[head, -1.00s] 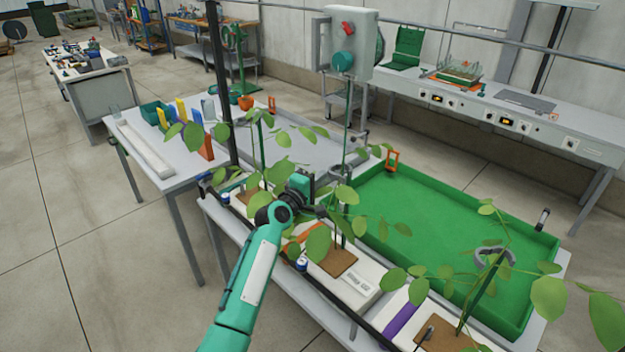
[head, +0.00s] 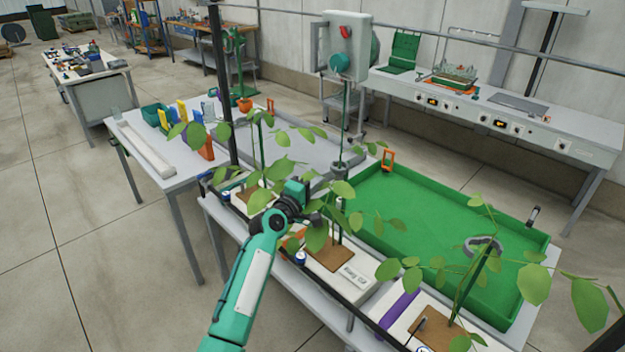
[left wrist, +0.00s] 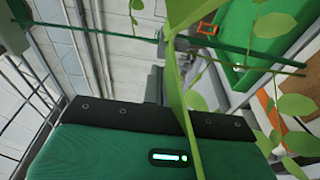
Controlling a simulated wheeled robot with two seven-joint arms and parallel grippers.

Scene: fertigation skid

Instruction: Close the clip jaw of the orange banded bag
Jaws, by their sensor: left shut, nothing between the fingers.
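The orange banded bag (head: 347,281) is a white slab in the middle of the bench row, with a brown square and a plant stem on top. Its orange band (head: 293,243) is mostly behind my left arm and leaves. A grey ring-like clip (head: 341,172) sits up on that plant's stem; I cannot tell how far its jaw is open. My left gripper (head: 322,207) is shut and empty among the leaves, beside the stem and below the clip. In the left wrist view its fingers (left wrist: 154,86) are partly behind a leaf and near the green stem. My right gripper is not in view.
A purple banded bag (head: 399,308) with a plant and grey ring clip (head: 483,246) lies to the right. A green tray (head: 440,215) stands behind. A dark post (head: 222,90) and leaves crowd the left. A grey control box (head: 347,45) hangs behind.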

